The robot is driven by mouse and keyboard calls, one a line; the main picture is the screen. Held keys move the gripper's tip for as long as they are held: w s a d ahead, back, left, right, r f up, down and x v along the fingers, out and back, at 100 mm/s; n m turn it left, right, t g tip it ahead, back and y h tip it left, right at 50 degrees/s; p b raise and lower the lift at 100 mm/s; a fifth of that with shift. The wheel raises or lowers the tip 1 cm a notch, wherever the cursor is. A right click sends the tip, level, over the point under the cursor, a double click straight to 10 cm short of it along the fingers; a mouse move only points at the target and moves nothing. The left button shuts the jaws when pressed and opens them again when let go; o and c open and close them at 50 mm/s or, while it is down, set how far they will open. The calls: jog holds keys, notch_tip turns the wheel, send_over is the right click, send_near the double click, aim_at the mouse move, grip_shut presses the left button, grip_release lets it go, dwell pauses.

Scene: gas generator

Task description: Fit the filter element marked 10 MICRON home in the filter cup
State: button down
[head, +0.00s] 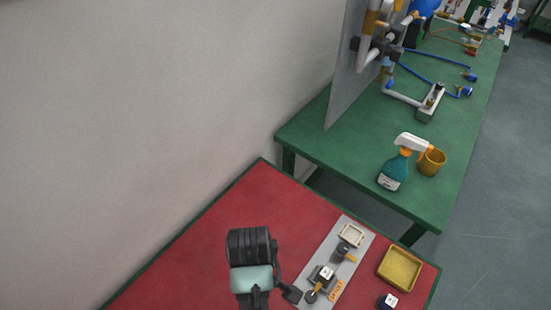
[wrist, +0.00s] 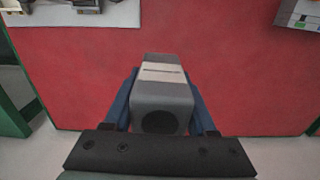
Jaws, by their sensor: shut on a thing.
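In the wrist view my gripper (wrist: 161,76) has its two blue fingers on either side of a grey block (wrist: 164,97). The block has a pale band with a thin dark line across it and a dark round patch on its near end. I cannot read a 10 MICRON marking on it, so I cannot tell whether it is that filter element. It is held over the red table top. In the head view a dark block with a white label (head: 326,272) sits on a grey plate (head: 318,253). I cannot tell which part is the filter cup.
A yellow tray (head: 400,268) and a dark block with a white top (head: 388,301) are on the red table (head: 200,258), right of the plate. A green table (head: 340,150) beyond holds a spray bottle (head: 391,174), an orange cup (head: 431,162) and pipework. The red table's left part is bare.

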jog(key=d+m, duration=0.1)
jog(key=m, duration=0.2)
jog(key=w+d+r+m, duration=0.1)
jog(key=m, duration=0.2)
jog(key=w+d+r+m, duration=0.1)
jog(key=m, duration=0.3)
jog(key=shift+w+d+b, duration=0.25)
jog(key=shift+d+b, duration=0.1)
jog(key=shift+d, duration=0.05)
